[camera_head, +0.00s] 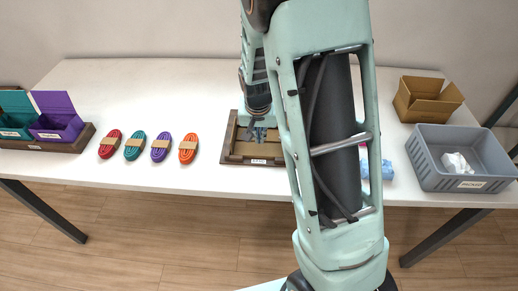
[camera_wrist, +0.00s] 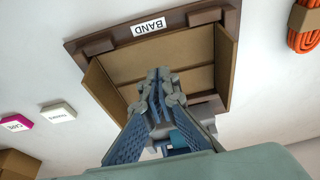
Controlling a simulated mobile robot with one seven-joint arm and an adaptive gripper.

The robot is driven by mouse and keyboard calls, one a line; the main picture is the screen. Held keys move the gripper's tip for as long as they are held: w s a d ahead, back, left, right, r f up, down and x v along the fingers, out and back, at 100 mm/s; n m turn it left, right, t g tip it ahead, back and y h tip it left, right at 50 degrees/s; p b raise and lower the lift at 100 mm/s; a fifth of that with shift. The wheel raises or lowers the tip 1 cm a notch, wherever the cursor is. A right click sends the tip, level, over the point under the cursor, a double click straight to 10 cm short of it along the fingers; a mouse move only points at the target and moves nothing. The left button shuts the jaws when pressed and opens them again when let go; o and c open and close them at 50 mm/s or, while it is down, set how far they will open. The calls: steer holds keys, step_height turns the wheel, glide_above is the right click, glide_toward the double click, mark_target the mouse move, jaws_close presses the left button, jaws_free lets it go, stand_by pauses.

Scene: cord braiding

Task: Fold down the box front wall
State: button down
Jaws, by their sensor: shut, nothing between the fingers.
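A cardboard box (camera_wrist: 108,100) stands in a dark brown wooden holder (camera_wrist: 98,43) labelled BAND, open towards the wrist camera. The side walls at left and right of the wrist view stand up. I cannot clearly tell whether the front wall beside the label is up or down. In the head view the holder (camera_head: 231,158) is at the middle of the table, partly hidden by my arm. My gripper (camera_wrist: 158,78) is shut and empty, its fingertips over the box's opening. In the head view my gripper (camera_head: 260,136) is above the holder; contact cannot be told.
Several coiled cords, such as the orange one (camera_head: 188,148), lie left of the holder. A purple bin (camera_head: 57,118) stands far left. A brown open carton (camera_head: 428,98) and a grey crate (camera_head: 434,176) stand right. A blue cloth (camera_head: 387,170) lies right of my arm.

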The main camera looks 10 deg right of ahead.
step_height(320, 180, up, 6)
steer(key=p, duration=0.3)
steer(key=shift+f, duration=0.25)
